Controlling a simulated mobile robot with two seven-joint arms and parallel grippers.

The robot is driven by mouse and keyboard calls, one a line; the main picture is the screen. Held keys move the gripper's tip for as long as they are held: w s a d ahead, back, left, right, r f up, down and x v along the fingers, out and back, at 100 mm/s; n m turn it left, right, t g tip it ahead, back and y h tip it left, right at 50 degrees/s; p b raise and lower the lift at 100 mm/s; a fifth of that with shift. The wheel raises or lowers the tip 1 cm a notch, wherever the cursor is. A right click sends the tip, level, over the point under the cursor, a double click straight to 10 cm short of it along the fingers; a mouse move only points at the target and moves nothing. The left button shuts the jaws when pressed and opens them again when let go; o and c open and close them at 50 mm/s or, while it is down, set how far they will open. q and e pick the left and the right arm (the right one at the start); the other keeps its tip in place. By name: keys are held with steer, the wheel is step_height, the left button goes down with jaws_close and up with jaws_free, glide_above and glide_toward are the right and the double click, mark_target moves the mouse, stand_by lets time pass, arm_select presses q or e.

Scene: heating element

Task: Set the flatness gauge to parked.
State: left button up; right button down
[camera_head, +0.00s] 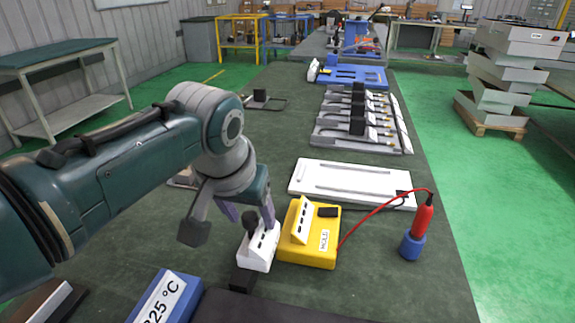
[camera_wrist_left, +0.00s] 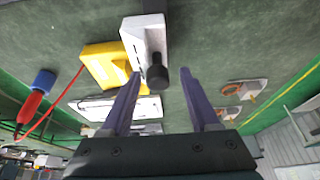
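A white slotted block with a black knob (camera_head: 262,249) stands on the dark green bench; I see no label naming it as the flatness gauge, but it is the device at my gripper. In the left wrist view the white block (camera_wrist_left: 144,38) is at the top centre, with its black round knob (camera_wrist_left: 157,78) pointing toward me. My left gripper (camera_head: 251,220) is open over it. In the left wrist view the fingers (camera_wrist_left: 162,74) stand wide apart, with the knob between them, nearer the left finger. Contact cannot be told. My right gripper is not in view.
A yellow meter box (camera_head: 297,250) stands close to the right of the block. Its red cable runs to a red probe (camera_head: 423,218) in a blue holder (camera_head: 412,245). A blue temperature box (camera_head: 170,297) is at front left. A white plate (camera_head: 350,171) lies behind.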

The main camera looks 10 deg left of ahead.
mark_target(245, 252)
arm_select(q)
steer(key=shift+s+r, duration=0.1)
steer(key=shift+r, duration=0.2)
steer(key=p+v, duration=0.4)
steer(key=v, duration=0.5)
steer(key=shift+s, duration=0.15)
steer(key=shift+r, duration=0.1)
